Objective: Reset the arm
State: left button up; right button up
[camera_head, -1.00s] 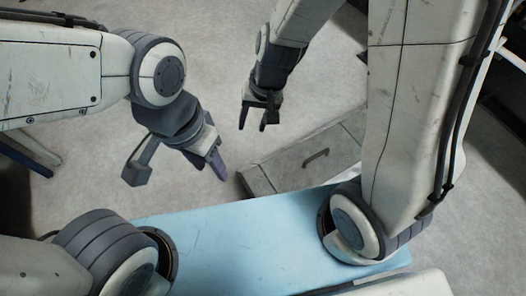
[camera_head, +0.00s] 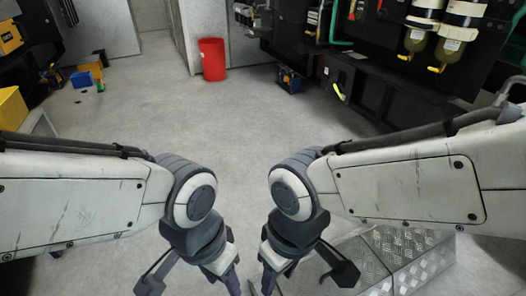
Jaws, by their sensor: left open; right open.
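Both my arms reach in from the sides and bend down at the wrists near the bottom middle of the head view. My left gripper (camera_head: 193,285) hangs at the bottom edge, its fingers spread and partly cut off by the frame. My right gripper (camera_head: 305,277) hangs just right of it, also spread and empty, in front of a metal tread-plate step. The two wrists are close side by side with a narrow gap between them. I see nothing held in either gripper.
A red bin (camera_head: 212,59) stands by the far wall. Dark machinery with filter bowls (camera_head: 437,40) lines the back right. Tool cases and a yellow box (camera_head: 12,108) are at left. The tread-plate step (camera_head: 405,262) is low at right. The middle floor is clear.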

notch_tip(320, 180, up, 43)
jog(key=p, duration=4.1)
jog(key=shift+f, duration=0.15)
